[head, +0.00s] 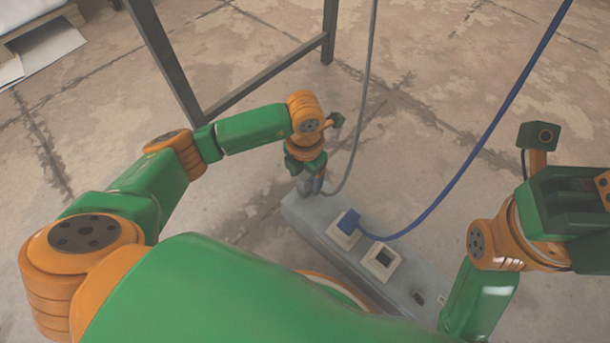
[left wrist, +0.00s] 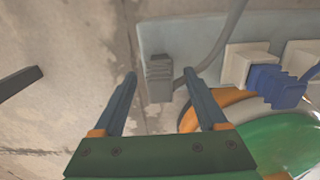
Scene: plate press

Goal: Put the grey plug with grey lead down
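The grey plug (left wrist: 160,77) lies at the left end of a grey bar (left wrist: 190,33), and appears to rest on it. Its grey lead (left wrist: 217,45) runs off to the right in the left wrist view and rises to the top in the head view (head: 368,80). My left gripper (left wrist: 165,85) is open, its two fingers apart on either side of the plug, with gaps visible. In the head view the left gripper (head: 310,184) is over the bar's far end and partly hides the plug. My right gripper is at the right edge of the head view; its fingers are not clear.
A blue plug (head: 348,222) with a blue lead (head: 470,150) sits in a pale socket on the bar. An empty-looking pale socket (head: 382,261) is nearer. A dark metal frame (head: 265,75) stands behind on open concrete floor.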

